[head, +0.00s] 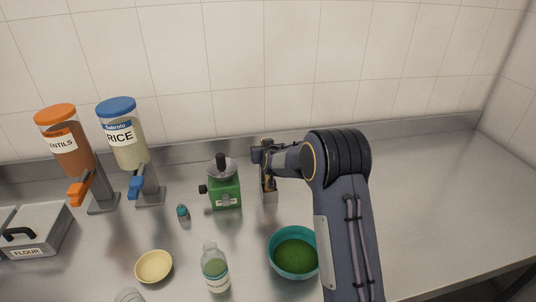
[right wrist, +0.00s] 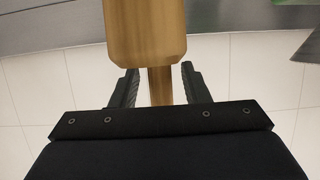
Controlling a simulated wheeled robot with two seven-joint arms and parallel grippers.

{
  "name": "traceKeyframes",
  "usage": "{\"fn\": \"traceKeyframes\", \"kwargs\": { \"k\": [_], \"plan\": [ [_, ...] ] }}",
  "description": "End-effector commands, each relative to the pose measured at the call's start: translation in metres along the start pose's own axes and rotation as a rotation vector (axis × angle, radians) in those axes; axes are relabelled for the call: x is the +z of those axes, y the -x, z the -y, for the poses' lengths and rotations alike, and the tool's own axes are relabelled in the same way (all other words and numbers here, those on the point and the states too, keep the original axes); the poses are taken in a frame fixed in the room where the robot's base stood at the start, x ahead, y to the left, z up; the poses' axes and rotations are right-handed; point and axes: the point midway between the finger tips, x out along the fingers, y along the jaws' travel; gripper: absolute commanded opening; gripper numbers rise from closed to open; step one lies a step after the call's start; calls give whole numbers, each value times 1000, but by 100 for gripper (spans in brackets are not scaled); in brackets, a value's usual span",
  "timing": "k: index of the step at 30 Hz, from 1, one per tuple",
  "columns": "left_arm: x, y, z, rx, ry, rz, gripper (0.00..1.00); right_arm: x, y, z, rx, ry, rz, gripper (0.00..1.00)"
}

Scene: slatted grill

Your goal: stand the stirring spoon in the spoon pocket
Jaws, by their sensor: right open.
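The wooden stirring spoon shows close up in the right wrist view, with a broad piece (right wrist: 146,30) running out of the top edge and a narrower piece (right wrist: 160,86) between the fingers. My right gripper (right wrist: 157,86) is open, one finger on each side of the narrow piece, with small gaps to it. In the head view my right gripper (head: 258,156) is at the back of the counter. A small upright holder (head: 270,197), apparently the spoon pocket, stands just below it, partly hidden by the gripper. Whether the spoon sits in it cannot be told. My left gripper is out of view.
A green grinder (head: 224,192) stands close left of the holder. A teal bowl (head: 293,253) of green stuff is in front, beside my right arm. A bottle (head: 215,268), a yellow bowl (head: 153,266) and two dispensers (head: 122,140) are further left. The counter's right side is clear.

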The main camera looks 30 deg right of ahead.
Motion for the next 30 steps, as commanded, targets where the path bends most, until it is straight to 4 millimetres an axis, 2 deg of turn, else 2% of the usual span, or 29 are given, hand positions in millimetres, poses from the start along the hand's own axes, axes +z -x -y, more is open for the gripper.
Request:
{"fn": "traceKeyframes", "kwargs": {
  "k": [3, 10, 15, 20, 23, 26, 29, 30],
  "plan": [
    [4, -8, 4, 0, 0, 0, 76, 1, 28, 1, -2, -1, -2, 42],
    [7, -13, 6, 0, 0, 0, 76, 0, 72, 1, -2, 0, -1, 42],
    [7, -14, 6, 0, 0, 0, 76, 0, 88, 0, -1, -1, 0, 42],
    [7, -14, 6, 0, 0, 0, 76, 0, 92, 0, -1, -2, 2, 42],
    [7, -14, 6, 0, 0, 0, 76, 0, 103, -2, -20, -30, 24, 42],
    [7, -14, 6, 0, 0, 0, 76, 3, 132, -4, -76, -98, 88, 42],
    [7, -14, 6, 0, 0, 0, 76, 11, 182, 0, -172, -179, 187, 42],
    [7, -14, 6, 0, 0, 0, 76, 16, 207, 4, -215, -207, 231, 42]
  ]
}}
